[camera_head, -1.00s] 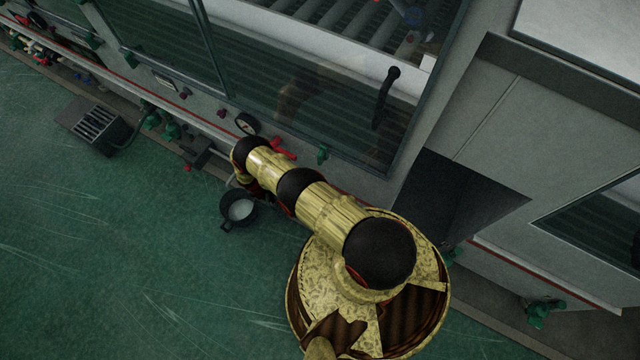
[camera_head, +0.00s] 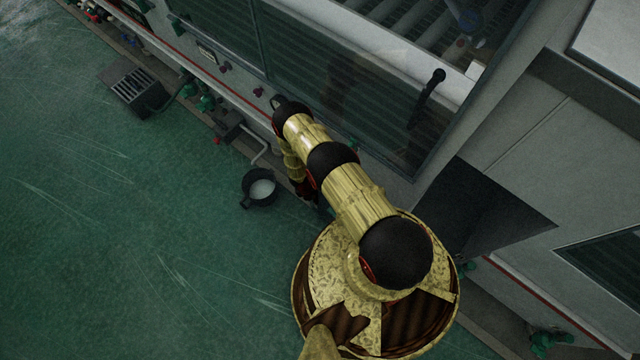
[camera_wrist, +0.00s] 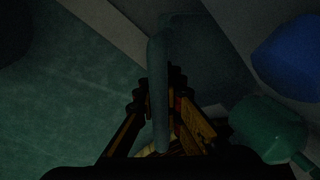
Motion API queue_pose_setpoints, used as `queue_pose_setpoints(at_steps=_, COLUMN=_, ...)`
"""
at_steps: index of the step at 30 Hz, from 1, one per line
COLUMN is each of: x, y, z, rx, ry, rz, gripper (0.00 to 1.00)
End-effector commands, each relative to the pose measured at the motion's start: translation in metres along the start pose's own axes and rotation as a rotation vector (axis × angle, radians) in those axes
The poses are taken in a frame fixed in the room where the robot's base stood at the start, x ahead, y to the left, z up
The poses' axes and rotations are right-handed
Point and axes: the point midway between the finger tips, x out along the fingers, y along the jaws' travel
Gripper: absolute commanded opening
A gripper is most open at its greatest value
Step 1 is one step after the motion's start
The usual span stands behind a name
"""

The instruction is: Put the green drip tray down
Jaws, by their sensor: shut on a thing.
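My gripper (camera_wrist: 164,88) is shut on a thin teal-green edge (camera_wrist: 158,62), which looks like the rim of the green drip tray, held between the fingers in the dark wrist view. A broader dark teal face extends to the right of that edge. In the head view my gripper end (camera_head: 303,188) hangs low beside the machine's foot, mostly hidden under my arm. Only a small teal sliver of the tray (camera_head: 325,207) shows there. I cannot tell whether the tray touches the floor.
A black pot (camera_head: 259,187) with pale contents stands on the green floor left of my gripper. A floor grate (camera_head: 132,88) lies farther left. A green valve (camera_wrist: 268,130) and blue rounded thing (camera_wrist: 290,58) are close on the right. Open floor lies left.

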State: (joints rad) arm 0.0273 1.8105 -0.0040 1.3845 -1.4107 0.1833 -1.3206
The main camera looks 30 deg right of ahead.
Motion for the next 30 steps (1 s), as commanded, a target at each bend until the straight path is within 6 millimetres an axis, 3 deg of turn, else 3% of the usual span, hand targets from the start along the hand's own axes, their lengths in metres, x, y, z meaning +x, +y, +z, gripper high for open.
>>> queue_pose_setpoints(at_steps=6, x=0.0, y=-0.018, z=-0.018, rx=-0.001, ry=0.003, rz=0.0, gripper=0.0)
queue_pose_setpoints(at_steps=17, x=0.004, y=-0.029, z=-0.03, rx=0.0, ry=0.002, rz=0.0, gripper=0.0)
queue_pose_setpoints(at_steps=24, x=0.04, y=-0.021, z=-0.03, rx=0.0, ry=0.001, rz=0.001, gripper=0.0)
queue_pose_setpoints(at_steps=30, x=0.04, y=-0.021, z=-0.029, rx=0.0, ry=0.001, rz=0.001, gripper=0.0)
